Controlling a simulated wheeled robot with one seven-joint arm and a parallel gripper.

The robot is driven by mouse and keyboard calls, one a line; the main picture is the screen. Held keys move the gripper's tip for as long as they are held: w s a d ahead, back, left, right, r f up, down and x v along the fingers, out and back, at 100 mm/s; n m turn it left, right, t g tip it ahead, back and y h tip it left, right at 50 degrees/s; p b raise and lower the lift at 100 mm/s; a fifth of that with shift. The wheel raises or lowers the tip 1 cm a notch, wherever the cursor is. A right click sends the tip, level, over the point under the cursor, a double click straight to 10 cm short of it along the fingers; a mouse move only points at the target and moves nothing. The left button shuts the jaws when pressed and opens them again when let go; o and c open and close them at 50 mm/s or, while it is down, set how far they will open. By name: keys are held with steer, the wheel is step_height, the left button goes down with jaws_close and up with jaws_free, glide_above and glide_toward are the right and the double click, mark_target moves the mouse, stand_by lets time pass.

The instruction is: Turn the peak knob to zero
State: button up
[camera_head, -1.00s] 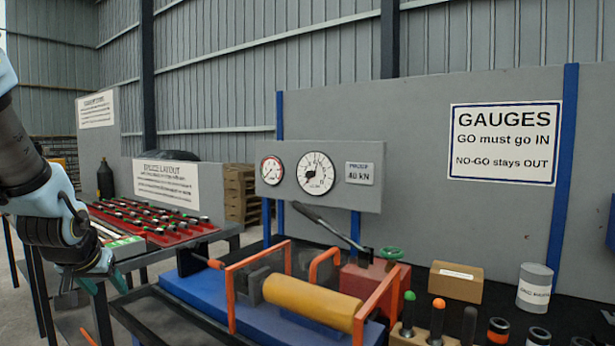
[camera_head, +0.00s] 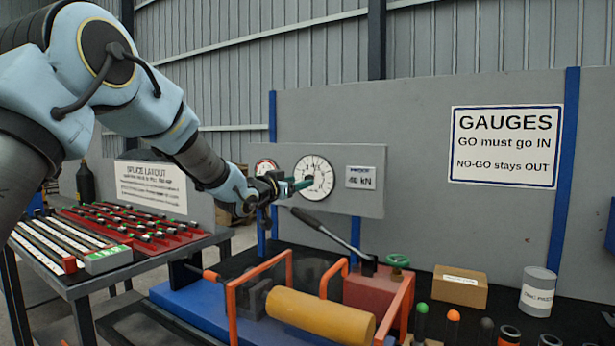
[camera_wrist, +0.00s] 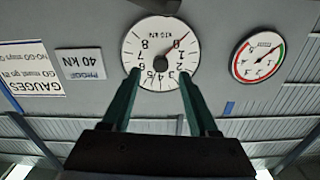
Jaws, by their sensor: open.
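The large white dial gauge (camera_head: 318,165) is on the grey panel in the head view, partly covered by my gripper (camera_head: 303,184). In the wrist view the large gauge (camera_wrist: 155,82) appears upside down, with a thin red pointer (camera_wrist: 178,43) running from near its middle to the upper right. The peak knob is at the dial's middle; its shape is too small to make out. My gripper (camera_wrist: 158,80) is open and empty, its two green fingers on either side of the lower dial. I cannot tell whether the fingertips touch the dial.
A smaller gauge with a red and green rim (camera_wrist: 257,57) is beside the large one. A "40 kN" plate (camera_head: 361,178) is on the other side. Below are a lever (camera_head: 330,232), an orange frame (camera_head: 258,285) and a yellow cylinder (camera_head: 320,315).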

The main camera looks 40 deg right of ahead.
steer(key=p+x, duration=0.1)
steer(key=x, duration=0.4)
steer(key=shift+w+d+p, duration=0.1)
steer(key=shift+d+p, duration=0.25)
steer(key=shift+c, duration=0.2)
jaws_close()
